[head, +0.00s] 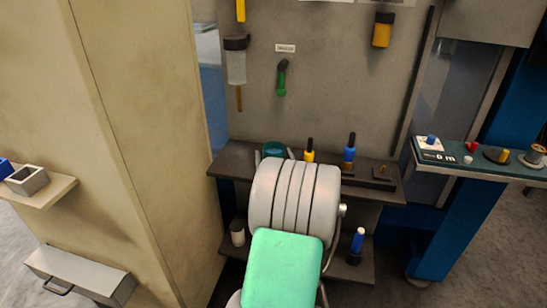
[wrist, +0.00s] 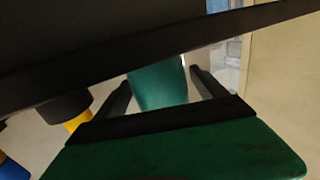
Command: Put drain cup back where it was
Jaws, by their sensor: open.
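A teal cup (head: 274,149), which I take to be the drain cup, is at the left end of the upper dark shelf (head: 235,160). In the wrist view the teal cup (wrist: 160,85) lies between the two dark fingers of my gripper (wrist: 162,84), with a gap showing at the right finger. My gripper (head: 274,155) is open, one finger on each side of the cup. My grey wrist and green arm link hide the lower cup in the head view. I cannot tell whether the cup rests fully on the shelf.
A yellow bottle (head: 309,155) with a black top stands close right of the cup; a blue one (head: 349,152) is farther right. A clear container (head: 236,65) and a green tool (head: 282,80) hang on the wall above, near a small label (head: 285,48). A beige pillar (head: 140,120) stands left.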

